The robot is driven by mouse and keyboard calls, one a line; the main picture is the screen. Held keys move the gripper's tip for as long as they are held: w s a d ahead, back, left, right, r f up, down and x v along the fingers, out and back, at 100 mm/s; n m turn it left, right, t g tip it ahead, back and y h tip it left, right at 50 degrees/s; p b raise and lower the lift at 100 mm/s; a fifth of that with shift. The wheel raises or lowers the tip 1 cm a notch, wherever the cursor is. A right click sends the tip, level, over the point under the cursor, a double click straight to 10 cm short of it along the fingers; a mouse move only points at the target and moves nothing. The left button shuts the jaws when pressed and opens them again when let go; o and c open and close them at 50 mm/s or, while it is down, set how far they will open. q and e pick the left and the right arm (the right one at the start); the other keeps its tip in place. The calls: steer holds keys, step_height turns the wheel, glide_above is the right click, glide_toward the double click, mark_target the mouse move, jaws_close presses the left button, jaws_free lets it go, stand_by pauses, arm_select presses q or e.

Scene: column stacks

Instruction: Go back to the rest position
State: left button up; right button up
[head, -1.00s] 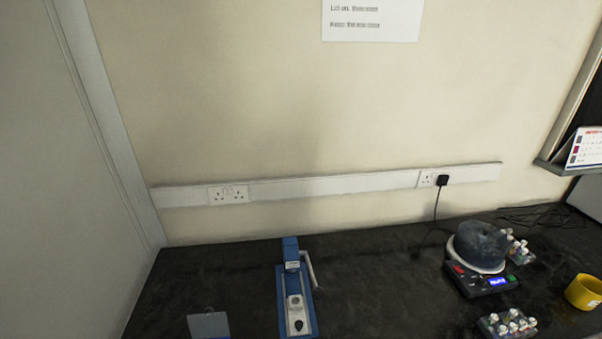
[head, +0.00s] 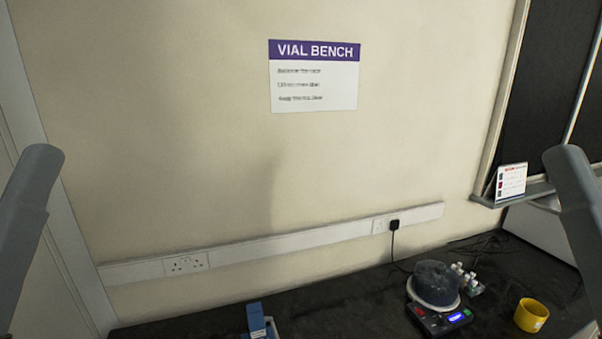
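Parts of my two arms show as grey links at the left and right edges of the head view. Neither gripper is in the picture, so I cannot see whether they hold anything. The dark bench (head: 350,302) runs along the bottom of the view. On it at the right stands a black device (head: 436,322) with a lit blue display and a dark, round, bowl-like top (head: 436,281).
A blue device (head: 256,318) is cut off by the bottom edge. A yellow cup (head: 531,315) stands at the right. White-capped vials (head: 467,277) sit behind the black device. A sign (head: 314,76) hangs on the wall; a small calendar (head: 510,182) stands on a ledge.

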arm_select(q)
step_height(320, 180, up, 28)
steer(key=p, duration=2.4)
steer(key=shift+f, duration=0.25)
steer(key=shift+w+f, duration=0.1)
step_height(320, 180, down, 45)
steer(key=b, duration=4.4)
steer(key=shift+b, duration=0.4)
